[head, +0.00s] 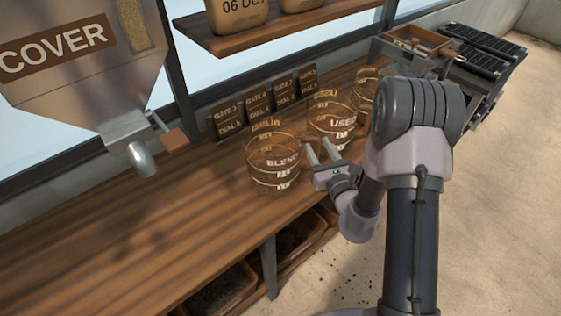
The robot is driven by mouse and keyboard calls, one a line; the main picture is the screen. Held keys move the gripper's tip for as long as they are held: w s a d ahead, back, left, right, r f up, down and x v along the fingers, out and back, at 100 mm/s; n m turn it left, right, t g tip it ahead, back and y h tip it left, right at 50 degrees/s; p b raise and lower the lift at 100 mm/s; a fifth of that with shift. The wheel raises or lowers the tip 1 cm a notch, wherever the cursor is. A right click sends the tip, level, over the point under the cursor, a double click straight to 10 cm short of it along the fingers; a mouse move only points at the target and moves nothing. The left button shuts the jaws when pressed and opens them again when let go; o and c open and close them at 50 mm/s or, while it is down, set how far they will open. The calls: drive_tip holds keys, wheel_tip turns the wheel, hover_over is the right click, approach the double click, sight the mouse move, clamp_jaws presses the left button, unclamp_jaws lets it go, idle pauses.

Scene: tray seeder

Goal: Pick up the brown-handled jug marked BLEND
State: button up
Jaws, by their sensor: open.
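The clear jug marked BLEND (262,173) stands upright on the wooden bench, with white lettering and white level lines on its side. I cannot make out its brown handle clearly. My gripper (318,148) is open, just right of this jug, its two fingers pointing up and away in the picture near the jug's right wall. I cannot tell whether a finger touches it. Nothing shows between the fingers.
A third jug (362,92) is farther back, partly hidden by my arm. Small dial signs (259,103) line the back. A COVER hopper (80,75) hangs left. The bench's (110,235) left front is clear.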

drive_tip(key=x, duration=0.4)
drive_tip(key=shift+r, duration=0.2)
clamp_jaws()
idle(1.1)
